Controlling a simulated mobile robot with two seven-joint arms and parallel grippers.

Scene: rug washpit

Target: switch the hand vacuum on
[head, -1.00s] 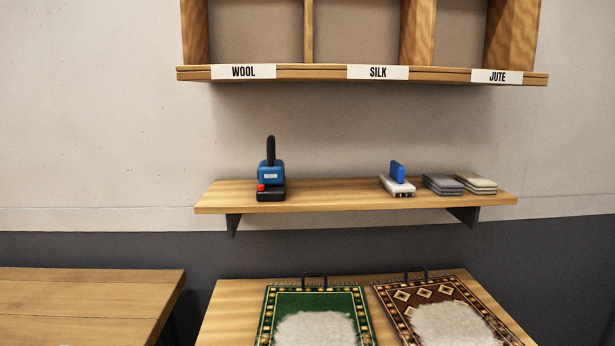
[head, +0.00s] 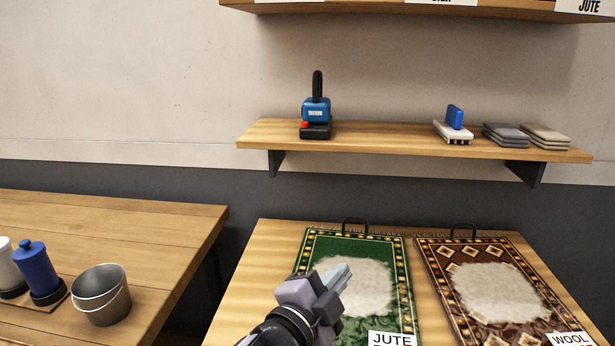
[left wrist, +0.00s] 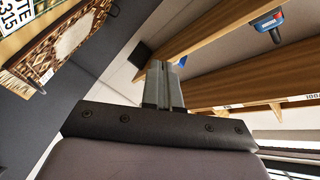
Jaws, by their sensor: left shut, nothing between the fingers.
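The hand vacuum (head: 316,112) is blue and black with an upright black handle and a red button low on its left side. It stands on the left part of the wall shelf (head: 380,143). A blue and dark tool, which looks like the vacuum, also shows in the left wrist view (left wrist: 267,20) at the upper right. My left gripper (head: 340,279) is shut and empty, above the green rug, lower than the shelf and well apart from the vacuum. Its closed fingers show in the left wrist view (left wrist: 164,85). My right gripper is not in view.
On the shelf's right are a white and blue brush (head: 453,131) and grey (head: 505,135) and beige (head: 546,137) cloth stacks. Green (head: 399,262) and brown (head: 430,258) rugs lie below. A metal bucket (head: 101,300) and bottles stand at left. A labelled rack (head: 340,10) hangs above.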

